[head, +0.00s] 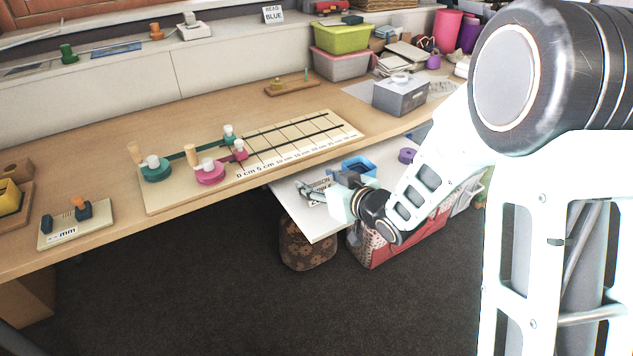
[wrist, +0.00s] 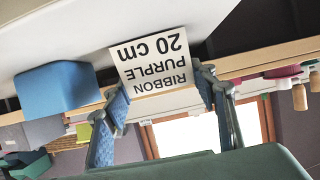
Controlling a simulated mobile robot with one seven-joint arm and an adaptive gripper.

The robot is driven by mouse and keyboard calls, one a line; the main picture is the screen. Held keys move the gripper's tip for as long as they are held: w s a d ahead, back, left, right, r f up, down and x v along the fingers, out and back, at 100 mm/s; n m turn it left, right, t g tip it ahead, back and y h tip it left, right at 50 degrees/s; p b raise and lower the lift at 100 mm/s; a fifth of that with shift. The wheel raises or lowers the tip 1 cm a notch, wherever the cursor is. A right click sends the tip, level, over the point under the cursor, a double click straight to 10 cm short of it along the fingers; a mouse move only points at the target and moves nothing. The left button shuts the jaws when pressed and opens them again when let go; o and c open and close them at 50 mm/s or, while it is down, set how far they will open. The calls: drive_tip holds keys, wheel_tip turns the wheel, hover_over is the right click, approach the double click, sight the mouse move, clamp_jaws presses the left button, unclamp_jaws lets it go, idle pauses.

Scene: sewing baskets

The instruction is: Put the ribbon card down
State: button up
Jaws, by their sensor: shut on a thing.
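The ribbon card (wrist: 150,58) is a white card with black print reading "RIBBON PURPLE 20 cm", upside down in the wrist view. My gripper (wrist: 160,90) is shut on it, with one blue-padded finger at each side. In the head view the card (head: 319,185) shows small at my gripper (head: 312,192), over the white board (head: 318,226) that juts out below the front edge of the desk. I cannot tell whether the card touches the board. My wrist hides part of the board.
A blue open box (head: 358,166) stands beside the gripper and shows in the wrist view (wrist: 55,88). A purple roll (head: 407,155) lies to its right. The measuring board (head: 160,198) with ribbon spools is on the desk (head: 110,118). A patterned basket (head: 305,250) stands below.

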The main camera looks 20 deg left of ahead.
drive_tip(key=shift+f, duration=0.25)
drive_tip(key=o, duration=0.8)
drive_tip(key=shift+r, duration=0.1)
drive_tip(key=shift+r, duration=0.1)
drive_tip(key=shift+r, duration=0.25)
drive_tip(key=p+v, duration=0.3)
drive_tip(key=v, duration=0.9)
drive_tip(key=shift+f, duration=0.1)
